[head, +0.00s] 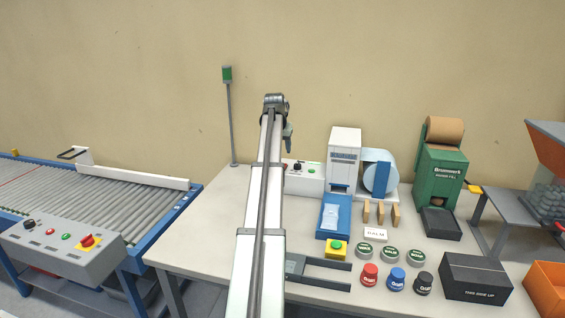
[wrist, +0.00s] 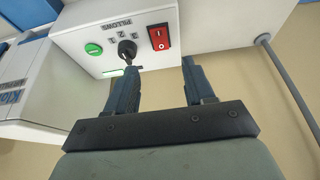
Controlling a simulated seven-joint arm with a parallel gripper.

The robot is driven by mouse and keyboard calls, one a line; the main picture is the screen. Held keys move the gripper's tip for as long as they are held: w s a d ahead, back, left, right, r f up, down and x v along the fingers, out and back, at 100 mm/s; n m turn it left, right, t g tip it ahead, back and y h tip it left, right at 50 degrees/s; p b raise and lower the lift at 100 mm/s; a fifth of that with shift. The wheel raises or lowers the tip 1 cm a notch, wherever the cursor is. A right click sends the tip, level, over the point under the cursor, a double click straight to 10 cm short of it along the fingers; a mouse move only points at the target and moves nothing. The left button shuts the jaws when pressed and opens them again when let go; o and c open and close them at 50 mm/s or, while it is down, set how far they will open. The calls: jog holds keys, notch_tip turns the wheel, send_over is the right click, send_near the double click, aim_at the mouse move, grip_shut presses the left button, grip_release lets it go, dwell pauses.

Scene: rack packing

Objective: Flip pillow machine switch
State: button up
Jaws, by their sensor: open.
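The pillow machine's white control box (head: 308,182) stands on the table just right of my arm in the head view. In the wrist view the box (wrist: 95,62) shows a red rocker switch (wrist: 159,38), a black rotary knob (wrist: 127,49) and a green button (wrist: 94,49). Its PILLOWS lettering looks upside down there. My gripper (wrist: 160,66) is open and empty, its fingertips close to the panel's lower edge, below the knob and the red switch. In the head view my gripper (head: 289,143) hangs above and behind the box. Contact with the box cannot be told.
The white machine (head: 345,145) with its film roll (head: 378,172) stands right of the box. A thin grey pole (head: 231,125) with a green lamp rises to the left. Bins, tins and a green paper dispenser (head: 440,170) crowd the right. The table's left part is clear.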

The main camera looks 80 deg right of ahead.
jog(key=x, duration=0.8)
jog(key=shift+d+f, duration=0.2)
jog(key=shift+f, duration=0.1)
jog(key=shift+c, duration=0.2)
grip_shut()
jog(key=shift+d+r+y, duration=0.1)
jog(key=shift+d+y, duration=0.25)
jog(key=shift+y, duration=0.05)
jog(key=shift+d+y, duration=0.1)
jog(key=shift+y, duration=0.9)
jog(key=shift+o, duration=0.2)
grip_release()
